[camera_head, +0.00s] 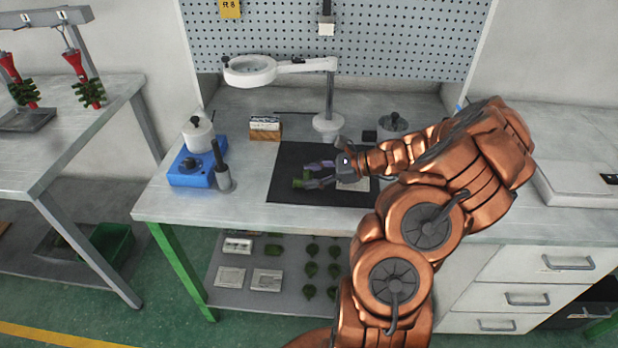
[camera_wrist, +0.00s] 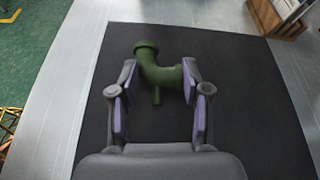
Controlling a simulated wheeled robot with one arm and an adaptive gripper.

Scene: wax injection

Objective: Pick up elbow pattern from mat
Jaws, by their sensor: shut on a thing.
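The green elbow pattern (camera_head: 299,183) is at the left part of the black mat (camera_head: 287,160) in the head view. In the wrist view the elbow pattern (camera_wrist: 158,73) lies between my fingertips, with one flanged end up and left, the other end by the right finger, and a short stub pointing down. My gripper (camera_head: 311,174), with purple finger pads, is shut on it, low over the mat. The gripper also shows in the wrist view (camera_wrist: 158,88). I cannot tell whether the pattern touches the mat.
A blue-based pot (camera_head: 190,168) and a grey holder (camera_head: 222,178) stand left of the mat. A light flat piece (camera_head: 352,186) lies on the mat's right part.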

